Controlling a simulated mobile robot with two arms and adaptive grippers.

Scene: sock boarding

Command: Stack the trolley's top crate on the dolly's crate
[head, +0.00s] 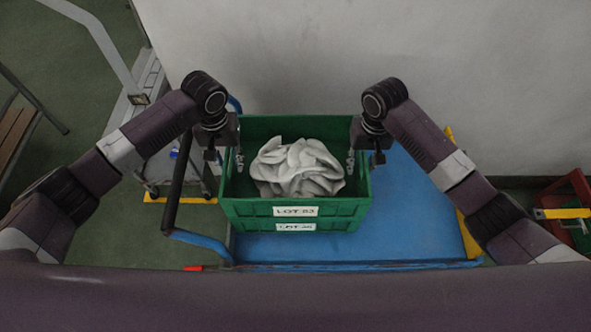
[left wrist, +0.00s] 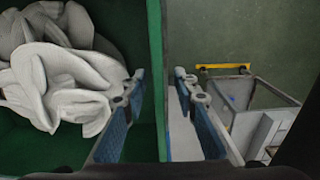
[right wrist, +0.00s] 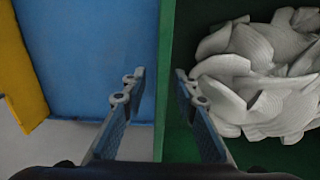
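A green crate labelled LOT 23 (head: 296,211), holding crumpled white-grey socks (head: 297,168), sits on top of another green crate (head: 295,227) on the blue trolley (head: 420,215). My left gripper (head: 227,158) is at the top crate's left wall; in the left wrist view its open fingers stand on either side of the rim (left wrist: 155,70). My right gripper (head: 363,160) is at the right wall; in the right wrist view its open fingers straddle that rim (right wrist: 166,60), with gaps visible. I cannot pick out the dolly's crate with certainty.
A pale wall (head: 400,60) stands behind the trolley. A black-and-blue trolley handle (head: 178,180) rises at the left. A grey wheeled frame (head: 150,165) stands beyond it. A red crate (head: 570,195) is at the far right. Trolley deck right of the crates is clear.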

